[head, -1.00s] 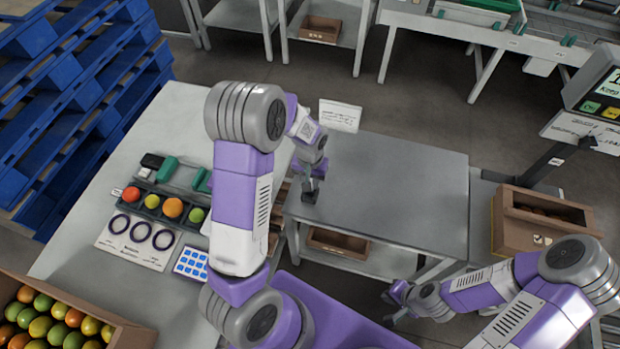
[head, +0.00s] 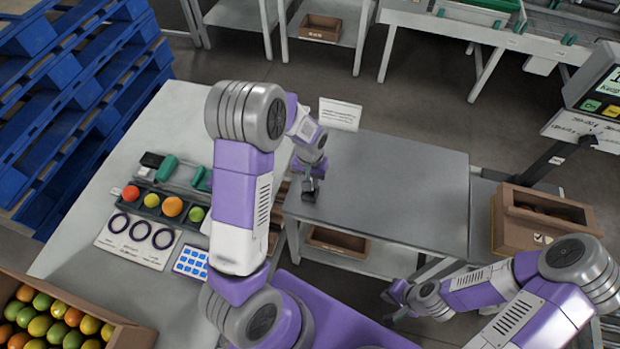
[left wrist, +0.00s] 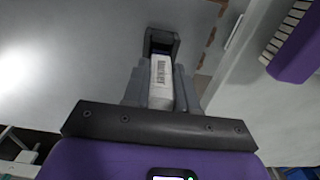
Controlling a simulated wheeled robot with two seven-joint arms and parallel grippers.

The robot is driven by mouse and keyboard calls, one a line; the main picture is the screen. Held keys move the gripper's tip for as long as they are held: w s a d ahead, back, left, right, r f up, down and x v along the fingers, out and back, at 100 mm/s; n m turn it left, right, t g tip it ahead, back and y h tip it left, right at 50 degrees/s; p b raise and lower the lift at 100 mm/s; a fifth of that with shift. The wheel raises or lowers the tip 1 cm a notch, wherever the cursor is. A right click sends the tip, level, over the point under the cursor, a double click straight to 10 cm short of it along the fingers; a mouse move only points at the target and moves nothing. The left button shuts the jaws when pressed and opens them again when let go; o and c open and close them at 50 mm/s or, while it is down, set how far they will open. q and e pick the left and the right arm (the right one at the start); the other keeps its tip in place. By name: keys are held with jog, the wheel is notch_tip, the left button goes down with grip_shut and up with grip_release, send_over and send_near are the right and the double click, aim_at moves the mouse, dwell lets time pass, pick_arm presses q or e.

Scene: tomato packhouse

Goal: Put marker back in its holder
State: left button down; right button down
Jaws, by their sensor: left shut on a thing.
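A white marker (left wrist: 161,80) with a printed label lies between the grey fingers of my left gripper (left wrist: 161,88) in the left wrist view. My left gripper (head: 311,180) is shut on it, low over the left edge of the grey table (head: 400,190). A dark square piece (left wrist: 161,40) surrounds the marker's far end. I cannot tell whether this is the holder or part of the marker. In the head view the marker is mostly hidden. My right gripper (head: 390,308) appears open and empty, off the table's front right corner.
A pale bench (head: 110,285) at left carries tomatoes in a dark tray, a ring card (head: 138,240) and a blue-squared card (head: 190,262). A white sign (head: 340,114) stands behind the grey table. A cardboard box (head: 540,220) is at right. The grey tabletop is mostly clear.

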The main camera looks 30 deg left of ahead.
pick_arm(q)
jog(key=shift+f+b, duration=1.2)
jog(key=shift+f, duration=0.45)
jog(key=c, duration=0.8)
grip_release()
jog(key=c, duration=0.3)
jog(key=shift+r+p, duration=2.9)
jog(key=shift+r, duration=0.7)
jog(key=shift+f, duration=0.1)
